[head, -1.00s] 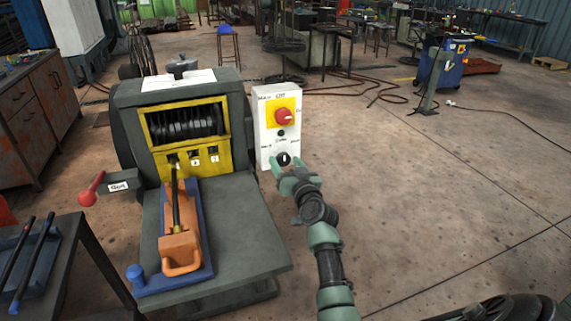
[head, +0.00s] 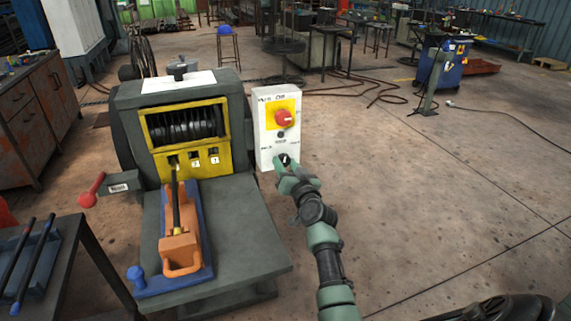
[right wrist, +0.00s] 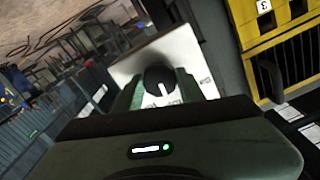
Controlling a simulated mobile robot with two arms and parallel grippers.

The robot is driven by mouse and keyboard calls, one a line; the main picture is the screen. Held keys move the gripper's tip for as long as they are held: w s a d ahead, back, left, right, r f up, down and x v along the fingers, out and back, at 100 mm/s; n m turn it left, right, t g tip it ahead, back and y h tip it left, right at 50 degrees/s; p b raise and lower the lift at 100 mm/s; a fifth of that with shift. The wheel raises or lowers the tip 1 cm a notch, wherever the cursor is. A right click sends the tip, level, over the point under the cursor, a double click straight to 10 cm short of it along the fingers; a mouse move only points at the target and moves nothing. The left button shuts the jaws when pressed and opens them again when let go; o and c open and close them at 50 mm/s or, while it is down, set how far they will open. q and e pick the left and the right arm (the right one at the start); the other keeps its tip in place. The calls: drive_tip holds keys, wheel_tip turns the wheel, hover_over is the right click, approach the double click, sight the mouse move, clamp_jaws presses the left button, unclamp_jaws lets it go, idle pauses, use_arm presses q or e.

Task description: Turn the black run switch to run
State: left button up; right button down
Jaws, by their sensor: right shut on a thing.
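The black run switch (head: 284,159) is a small round knob low on the white control box (head: 266,140), below a red rotary switch (head: 284,118) on a yellow plate. My right gripper (head: 287,168) is at the knob, with its green fingers on either side of it. In the right wrist view the black knob (right wrist: 159,80) with a white pointer line sits between the fingertips, and the gripper is shut on it. The gripper hides part of the knob and the lower box. My left gripper is not in view.
The capstan machine (head: 180,95) with its yellow-framed drum stands left of the box. An orange and blue device (head: 180,245) lies on its grey plate. A red-knobbed lever (head: 92,190) sticks out at left. The floor right of the box is clear.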

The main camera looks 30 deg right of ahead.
drive_tip(key=m+p, duration=0.1)
drive_tip(key=m, duration=0.3)
drive_tip(key=shift+m+p, duration=0.65)
drive_tip(key=shift+m, duration=1.65)
drive_tip(key=c, duration=0.9)
unclamp_jaws()
drive_tip(key=shift+o, duration=0.2)
drive_tip(key=v, duration=0.7)
drive_tip(key=shift+s, duration=0.4)
